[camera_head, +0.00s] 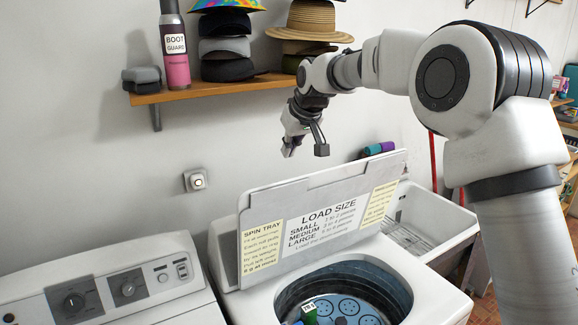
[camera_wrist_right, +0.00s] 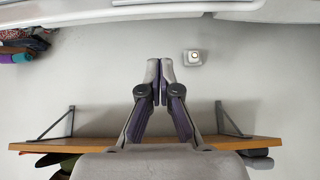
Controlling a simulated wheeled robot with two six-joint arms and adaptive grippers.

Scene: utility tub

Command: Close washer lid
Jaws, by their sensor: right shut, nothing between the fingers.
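The washer lid (camera_head: 318,222) stands raised, leaning back at the rear of the washer (camera_head: 436,300), with its printed label side facing me. The drum opening below it is uncovered and shows a dark blue tub (camera_head: 345,290) with a green item (camera_head: 309,313) inside. My right gripper (camera_head: 306,150) is above and behind the lid's top edge, apart from it. In the right wrist view its fingers (camera_wrist_right: 160,82) are closed together with nothing between them. A pale panel edge (camera_wrist_right: 160,12) crosses the top of that view. My left gripper is not in view.
A wooden shelf (camera_head: 225,89) with hats and a pink bottle (camera_head: 174,60) is on the wall close to my right arm. A wall outlet (camera_head: 195,180) is left of the lid. A second machine (camera_head: 110,285) stands at left, a utility tub (camera_head: 440,215) at right.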

